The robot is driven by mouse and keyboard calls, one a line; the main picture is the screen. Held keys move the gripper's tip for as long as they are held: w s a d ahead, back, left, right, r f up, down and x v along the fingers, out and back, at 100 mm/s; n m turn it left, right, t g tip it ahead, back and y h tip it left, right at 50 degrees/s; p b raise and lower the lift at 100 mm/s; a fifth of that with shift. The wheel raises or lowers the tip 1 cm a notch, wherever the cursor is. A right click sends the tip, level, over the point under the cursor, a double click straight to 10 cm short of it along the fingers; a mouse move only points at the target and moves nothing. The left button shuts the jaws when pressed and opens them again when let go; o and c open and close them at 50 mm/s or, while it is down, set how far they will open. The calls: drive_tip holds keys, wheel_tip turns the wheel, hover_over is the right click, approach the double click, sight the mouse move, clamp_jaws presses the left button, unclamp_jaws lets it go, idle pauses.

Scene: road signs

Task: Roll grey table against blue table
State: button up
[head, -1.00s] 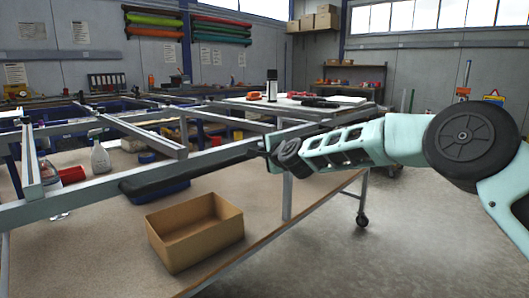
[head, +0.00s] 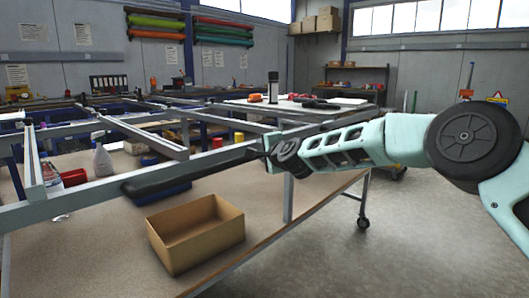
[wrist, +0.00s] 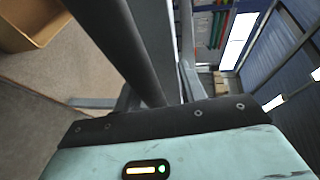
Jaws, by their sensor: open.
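The grey-legged table (head: 255,253) has a beige top and a caster at its far right leg. A grey metal frame (head: 225,153) of rails and posts stands over its top. Blue framework (head: 235,127) shows behind, partly hidden by the rails; I cannot tell its full outline or its gap to the grey table. My gripper (head: 265,157) is open beside the near rail, at the right end of a dark bar (head: 190,177). In the wrist view the dark bar (wrist: 128,55) runs up to my gripper; I cannot tell whether they touch.
An open cardboard box (head: 195,235) shows at the table's near part. A spray bottle (head: 103,160) and a red item (head: 74,178) stand behind the rail. Shelving (head: 355,75) stands at the back wall. The floor (head: 420,230) at the right is clear.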

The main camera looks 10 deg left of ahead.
drive_tip(key=shift+d+f, duration=0.15)
drive_tip(key=shift+s+d, duration=0.2)
drive_tip(key=shift+d, duration=0.1)
drive_tip(key=v, duration=1.6)
drive_tip(key=shift+s+b, duration=0.3)
drive_tip(key=shift+s, duration=0.1)
